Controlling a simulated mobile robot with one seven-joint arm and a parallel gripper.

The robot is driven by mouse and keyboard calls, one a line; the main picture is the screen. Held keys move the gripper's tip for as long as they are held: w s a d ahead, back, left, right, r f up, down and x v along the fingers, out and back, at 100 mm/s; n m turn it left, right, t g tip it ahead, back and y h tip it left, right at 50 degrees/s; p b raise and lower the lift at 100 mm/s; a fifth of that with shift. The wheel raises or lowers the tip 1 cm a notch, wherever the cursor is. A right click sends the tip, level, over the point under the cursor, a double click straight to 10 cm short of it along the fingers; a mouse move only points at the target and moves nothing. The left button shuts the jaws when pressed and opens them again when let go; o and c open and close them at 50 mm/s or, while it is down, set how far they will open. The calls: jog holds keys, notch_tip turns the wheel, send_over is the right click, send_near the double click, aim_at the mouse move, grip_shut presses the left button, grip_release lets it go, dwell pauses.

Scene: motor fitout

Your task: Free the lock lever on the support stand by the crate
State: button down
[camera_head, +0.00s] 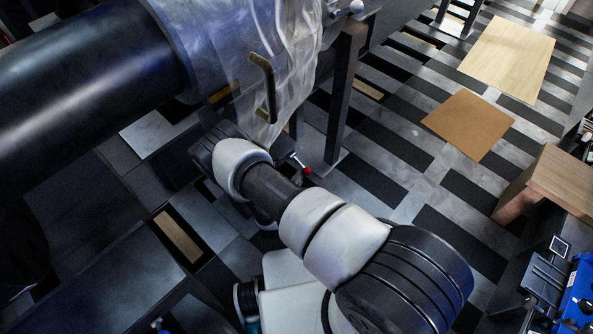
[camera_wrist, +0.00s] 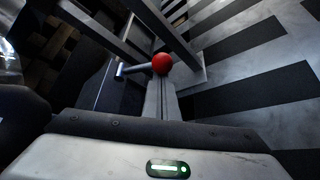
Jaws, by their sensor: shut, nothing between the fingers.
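The lock lever is a short metal rod with a red ball knob. It shows in the wrist view (camera_wrist: 162,63) and, small, beside my arm in the head view (camera_head: 306,171). The support stand has dark steel posts (camera_head: 346,90) and a flat foot plate. My gripper (camera_wrist: 162,84) is shut and empty, its fingertips at or just short of the red knob in the wrist view. I cannot tell whether they touch it. In the head view my arm hides the gripper. The rod runs left from the knob to a dark pivot.
A large dark cylinder (camera_head: 85,75) and a clear plastic sheet (camera_head: 290,50) hang above the stand. A wooden box (camera_head: 555,185) and a blue bin (camera_head: 580,290) stand at the right. Flat boards (camera_head: 468,123) lie on the striped floor, which is mostly open right of the stand.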

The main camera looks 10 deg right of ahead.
aim_at(304, 170)
jog(key=shift+s+d+r+n+g+h+p, duration=0.2)
jog(key=shift+r+n+g+p, duration=0.15)
jog(key=shift+r+p, duration=0.3)
jog(key=shift+s+d+r+n+g+h+p, duration=0.15)
jog(key=shift+r+n+g+p, duration=0.25)
jog(key=shift+r, duration=0.55)
